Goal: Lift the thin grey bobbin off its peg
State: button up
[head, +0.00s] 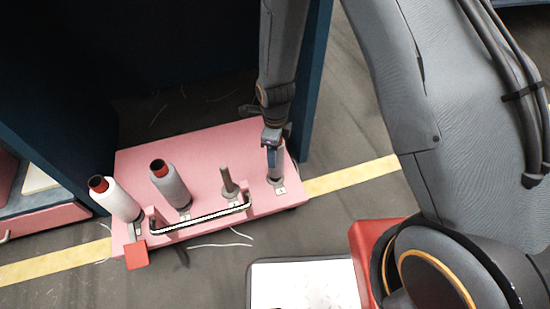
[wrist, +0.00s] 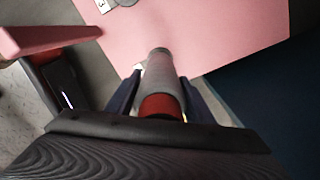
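The thin grey bobbin (head: 275,162) is at the right end of the pink cart, by a small white label, and my gripper (head: 273,143) is over its upper part. In the wrist view the bobbin (wrist: 164,76) has a grey body and a red top end, and it lies between the two fingers of my gripper (wrist: 160,84), one on each side. The fingers are very close to its sides; whether they press on it I cannot tell. The bobbin hides its peg. Its lower end looks close to the cart top.
The pink cart (head: 210,150) also carries a white bobbin (head: 120,203), a light grey bobbin (head: 171,187) and an empty peg (head: 228,182). A handle bar (head: 203,219) runs along its front. A dark blue post (head: 311,90) stands close behind my gripper, and a white-topped tray (head: 305,285) is in front.

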grip_shut()
jog(key=shift+r+p, duration=0.65)
jog(key=shift+p, duration=0.15)
notch_tip(320, 180, up, 8)
jog(key=p, duration=0.7)
notch_tip(320, 180, up, 8)
jog(key=p, duration=0.7)
jog(key=shift+r, duration=0.1)
notch_tip(320, 180, up, 8)
jog(key=p, duration=0.6)
jog(key=shift+f, duration=0.25)
